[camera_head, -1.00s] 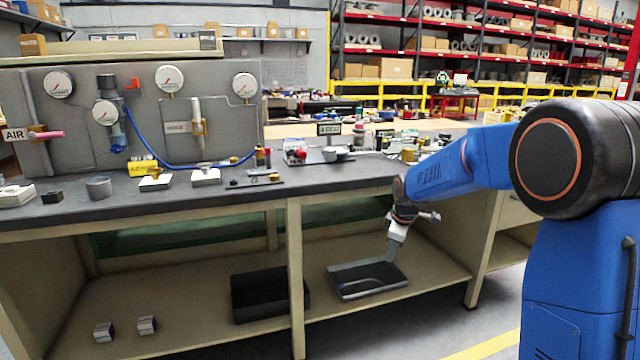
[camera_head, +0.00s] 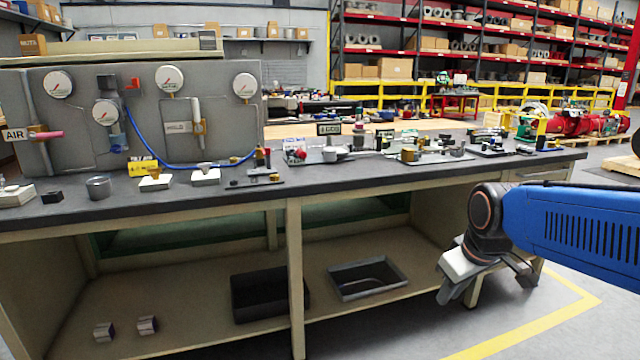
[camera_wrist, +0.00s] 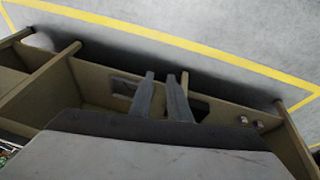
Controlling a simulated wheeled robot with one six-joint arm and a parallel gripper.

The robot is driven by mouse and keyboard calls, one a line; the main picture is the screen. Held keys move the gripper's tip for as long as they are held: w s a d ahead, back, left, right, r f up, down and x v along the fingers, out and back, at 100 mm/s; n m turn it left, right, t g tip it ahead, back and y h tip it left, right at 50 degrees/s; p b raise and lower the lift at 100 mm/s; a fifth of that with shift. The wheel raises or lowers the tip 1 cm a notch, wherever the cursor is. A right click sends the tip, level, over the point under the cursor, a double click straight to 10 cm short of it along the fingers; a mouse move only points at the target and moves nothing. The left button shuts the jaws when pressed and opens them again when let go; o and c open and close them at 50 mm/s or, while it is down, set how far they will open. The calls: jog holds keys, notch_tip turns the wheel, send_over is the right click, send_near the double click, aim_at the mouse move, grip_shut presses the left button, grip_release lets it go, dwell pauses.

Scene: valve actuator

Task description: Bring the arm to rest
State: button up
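My gripper (camera_head: 450,296) hangs in front of the right end of the bench, beside the lower shelf. It points down and to the left in the head view. In the wrist view, its two dark fingers (camera_wrist: 161,76) stand apart with nothing between them, so it is open and empty. My blue arm comes in from the right edge of the head view, folded low. The fingers touch nothing that I can see.
The bench (camera_head: 400,184) carries gauges, fittings and tools. On its lower shelf stand a black bin (camera_head: 262,312), a grey tray (camera_head: 342,292) and two small blocks (camera_head: 125,328). Open floor (camera_head: 560,335) with a yellow line lies right of the bench.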

jog(key=s+f+m, duration=0.2)
jog(key=s, duration=0.6)
jog(key=s+d+f+m, duration=0.1)
jog(key=s+m, duration=0.1)
jog(key=s, duration=0.6)
jog(key=shift+d+f+m, duration=0.25)
jog(key=shift+f+m, duration=0.15)
